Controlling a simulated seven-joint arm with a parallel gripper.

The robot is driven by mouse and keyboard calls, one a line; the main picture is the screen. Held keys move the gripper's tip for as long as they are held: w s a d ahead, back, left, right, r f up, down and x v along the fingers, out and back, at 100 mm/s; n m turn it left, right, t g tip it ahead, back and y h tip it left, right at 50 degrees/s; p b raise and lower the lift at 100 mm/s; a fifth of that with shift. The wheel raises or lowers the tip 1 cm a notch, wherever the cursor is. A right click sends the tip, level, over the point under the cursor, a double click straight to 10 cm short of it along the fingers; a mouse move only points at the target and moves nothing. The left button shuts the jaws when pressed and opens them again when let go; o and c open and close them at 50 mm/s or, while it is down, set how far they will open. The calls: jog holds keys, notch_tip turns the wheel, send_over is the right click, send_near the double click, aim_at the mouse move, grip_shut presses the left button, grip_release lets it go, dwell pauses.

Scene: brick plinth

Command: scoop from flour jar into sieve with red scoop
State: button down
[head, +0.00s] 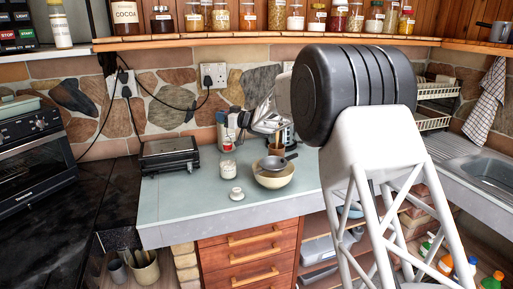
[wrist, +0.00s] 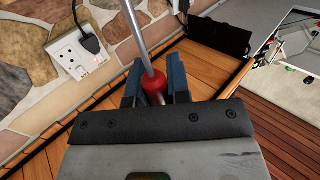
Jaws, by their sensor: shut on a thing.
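My gripper (wrist: 154,70) is shut on the red part of the scoop (wrist: 153,82), and the scoop's metal rod runs up out of the wrist view. The scoop's bowl is not visible there. In the head view my arm reaches over the back of the counter, and the gripper is too small and covered to make out clearly. The flour jar (head: 228,168) stands open on the counter with white contents. A pale lid (head: 236,194) lies in front of it. The grey sieve (head: 271,164) rests on a cream bowl (head: 274,181) to the right of the jar.
A brown utensil pot (head: 277,149) stands behind the bowl. A black grill (head: 169,156) stands at the left of the counter (head: 185,207). The shelf (head: 235,39) above holds several jars. The counter's front left is clear.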

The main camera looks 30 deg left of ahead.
jog(key=shift+w+d+t, duration=0.15)
jog(key=shift+d+t, duration=0.15)
jog(key=shift+d, duration=0.35)
jog(key=w+d+f+m+t+h, duration=0.1)
jog(key=d+m+t, duration=0.2)
jog(key=d, duration=0.5)
jog(key=w+d+f+m+t+h, duration=0.1)
jog(key=d+m+t, duration=0.1)
jog(key=d+t, duration=0.3)
jog(key=shift+w+d+m+h, duration=0.15)
jog(key=shift+d+m+h, duration=0.2)
jog(key=shift+d, duration=1.75)
jog(key=shift+w, duration=0.1)
